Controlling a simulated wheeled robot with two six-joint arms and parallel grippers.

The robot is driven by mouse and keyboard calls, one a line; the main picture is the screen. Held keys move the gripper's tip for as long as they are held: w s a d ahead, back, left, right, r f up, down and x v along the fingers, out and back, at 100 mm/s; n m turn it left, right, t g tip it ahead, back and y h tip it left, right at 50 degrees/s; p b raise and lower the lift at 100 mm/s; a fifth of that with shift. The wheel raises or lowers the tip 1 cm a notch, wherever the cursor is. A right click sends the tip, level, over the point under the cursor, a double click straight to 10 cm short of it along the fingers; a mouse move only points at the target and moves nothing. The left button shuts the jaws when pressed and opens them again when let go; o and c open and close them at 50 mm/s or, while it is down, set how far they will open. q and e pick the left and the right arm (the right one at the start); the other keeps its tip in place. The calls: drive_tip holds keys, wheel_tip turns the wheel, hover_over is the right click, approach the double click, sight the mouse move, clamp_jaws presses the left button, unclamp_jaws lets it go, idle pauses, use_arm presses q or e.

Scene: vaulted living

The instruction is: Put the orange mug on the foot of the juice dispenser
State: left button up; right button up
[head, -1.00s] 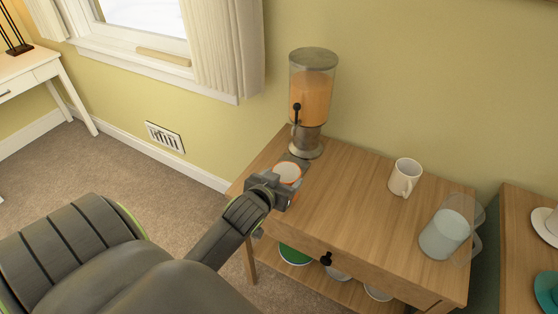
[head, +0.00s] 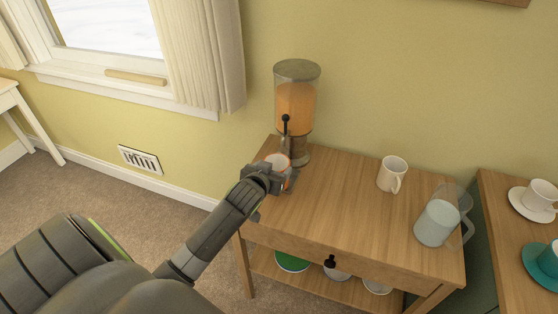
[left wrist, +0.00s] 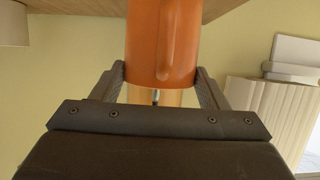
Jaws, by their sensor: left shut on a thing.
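The juice dispenser (head: 297,103) stands at the back left of the wooden sideboard, with orange juice in its clear tank and a black tap lever on its front. Its metal base (head: 299,153) is partly hidden behind the mug. My left gripper (head: 277,179) is shut on the orange mug (head: 279,160), which is upright in front of the dispenser, below the tap. In the left wrist view the mug (left wrist: 148,45) sits between both fingers, its handle towards the camera. I cannot tell whether the mug touches the foot. My right gripper is not in view.
A white mug (head: 392,174) and a clear pitcher (head: 438,222) stand on the right of the sideboard (head: 340,205). Bowls lie on the shelf below. Another table with cups and saucers (head: 531,206) is at the right. The sideboard's middle is clear.

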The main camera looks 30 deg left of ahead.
sight(281, 160)
use_arm(q)
drive_tip(key=shift+w+a, duration=0.2)
drive_tip(key=shift+w, duration=0.9)
drive_tip(key=x, duration=0.2)
drive_tip(key=shift+w+a, duration=0.15)
drive_tip(key=shift+w, duration=0.25)
drive_tip(key=shift+f+p, duration=0.3)
drive_tip(key=shift+f, duration=0.1)
drive_tip(key=o, duration=1.5)
drive_tip(key=shift+s+f, duration=0.1)
drive_tip(key=shift+o, duration=0.2)
